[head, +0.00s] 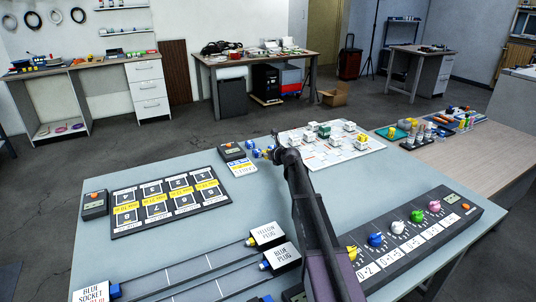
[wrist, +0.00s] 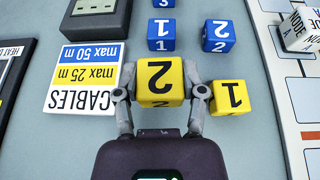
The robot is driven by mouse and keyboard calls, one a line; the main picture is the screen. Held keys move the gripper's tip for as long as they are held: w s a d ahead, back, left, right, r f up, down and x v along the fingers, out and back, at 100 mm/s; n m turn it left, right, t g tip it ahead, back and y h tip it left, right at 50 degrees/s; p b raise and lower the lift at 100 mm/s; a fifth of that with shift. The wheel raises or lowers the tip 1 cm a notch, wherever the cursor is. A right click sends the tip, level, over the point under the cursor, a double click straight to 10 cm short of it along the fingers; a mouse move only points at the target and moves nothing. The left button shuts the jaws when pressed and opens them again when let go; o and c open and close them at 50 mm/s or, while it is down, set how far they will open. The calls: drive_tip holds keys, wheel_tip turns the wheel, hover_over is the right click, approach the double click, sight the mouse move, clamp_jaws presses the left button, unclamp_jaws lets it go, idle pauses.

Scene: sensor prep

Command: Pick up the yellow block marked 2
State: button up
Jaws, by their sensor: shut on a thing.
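The yellow block marked 2 (wrist: 160,82) is between the two fingers of my gripper (wrist: 160,95) in the wrist view, with its number upside down in the picture. The fingers touch its left and right sides. In the head view my arm reaches across the table and my gripper (head: 272,148) is small and partly hidden by the arm, so the held block is hard to make out there. A yellow block marked 1 (wrist: 230,97) sits just right of the right finger.
Blue blocks marked 1 (wrist: 161,35), 2 (wrist: 218,36) and 3 (wrist: 164,3) stand beyond the held block. A CABLES card (wrist: 85,78) lies left, below a dark device (wrist: 97,18). A white board (head: 326,151) lies to the right. The numbered panel (head: 168,204) is at left.

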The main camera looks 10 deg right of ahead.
drive_tip(key=shift+r+p, duration=2.35)
drive_tip(key=shift+r, duration=0.45)
